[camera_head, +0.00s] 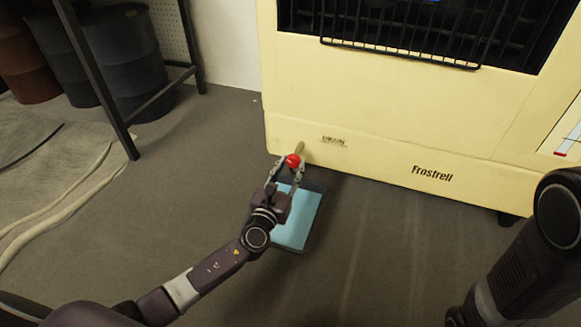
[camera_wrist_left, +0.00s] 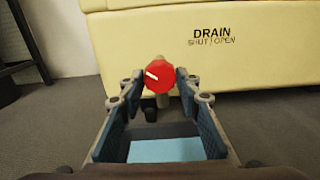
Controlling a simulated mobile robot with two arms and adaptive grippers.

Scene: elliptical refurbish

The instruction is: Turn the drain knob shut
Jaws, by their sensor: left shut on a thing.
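The red drain knob (camera_head: 293,160) sits low on the front of the cream machine (camera_head: 370,120), left of the "DRAIN" lettering. It also shows in the left wrist view (camera_wrist_left: 158,74), with a white pointer mark toward its upper left. The label there reads "DRAIN SHUT / OPEN". My left gripper (camera_head: 288,172) is at the knob, its two fingers on either side of it and shut on it. In the left wrist view the gripper (camera_wrist_left: 158,85) frames the knob between its fingertips. My right arm enters at the lower right of the head view; its gripper is out of view.
A shallow tray (camera_head: 316,212) with a light blue inside lies on the floor under the knob and left gripper. A metal rack leg (camera_head: 95,80) and dark barrels (camera_head: 125,60) stand at the upper left.

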